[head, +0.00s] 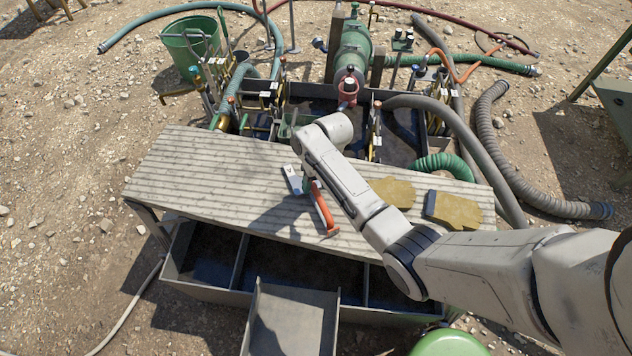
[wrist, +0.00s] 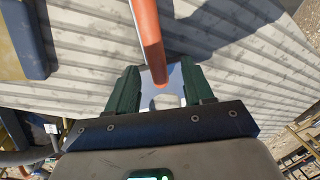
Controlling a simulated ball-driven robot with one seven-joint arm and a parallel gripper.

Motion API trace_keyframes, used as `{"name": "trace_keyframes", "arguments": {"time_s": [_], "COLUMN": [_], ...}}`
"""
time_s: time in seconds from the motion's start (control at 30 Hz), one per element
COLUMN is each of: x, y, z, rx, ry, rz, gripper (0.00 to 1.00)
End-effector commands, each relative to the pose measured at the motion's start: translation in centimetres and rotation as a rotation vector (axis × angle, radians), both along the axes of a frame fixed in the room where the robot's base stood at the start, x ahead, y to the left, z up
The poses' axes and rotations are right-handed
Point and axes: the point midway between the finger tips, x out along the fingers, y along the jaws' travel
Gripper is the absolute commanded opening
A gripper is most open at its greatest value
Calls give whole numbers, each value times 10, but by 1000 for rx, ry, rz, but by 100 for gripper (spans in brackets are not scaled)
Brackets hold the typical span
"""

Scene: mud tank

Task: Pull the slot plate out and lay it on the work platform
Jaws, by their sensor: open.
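The work platform (head: 225,170) is a pale ribbed board across the middle of the head view; it also fills much of the wrist view (wrist: 245,55). A pale metal plate (head: 292,178) with an orange bar (head: 324,210) beside it appears at the platform's middle. I take the plate for the slot plate, but cannot be sure. In the wrist view the plate (wrist: 175,82) shows between my green fingers, with the orange bar (wrist: 148,40) across it. My gripper (head: 307,187) is open over the platform, its fingers (wrist: 159,70) either side of the plate. Contact cannot be told.
Two yellow-brown blocks (head: 393,192) (head: 453,209) lie on the platform to the right. Behind it is a dark tank (head: 400,130) with hoses, valves and a green pump (head: 353,48). A divided trough (head: 205,295) sits below the front edge. The platform's left part is clear.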

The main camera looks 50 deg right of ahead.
Motion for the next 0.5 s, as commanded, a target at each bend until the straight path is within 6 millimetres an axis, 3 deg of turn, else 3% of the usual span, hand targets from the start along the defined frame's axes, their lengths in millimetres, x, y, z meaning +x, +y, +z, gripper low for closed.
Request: {"name": "trace_keyframes", "arguments": {"time_s": [0.23, 0.5], "x": [-2, -5], "y": [0, -9], "z": [5, 53], "rx": [2, 0], "ry": [2, -2], "rz": [0, 0], "gripper": [52, 52]}}
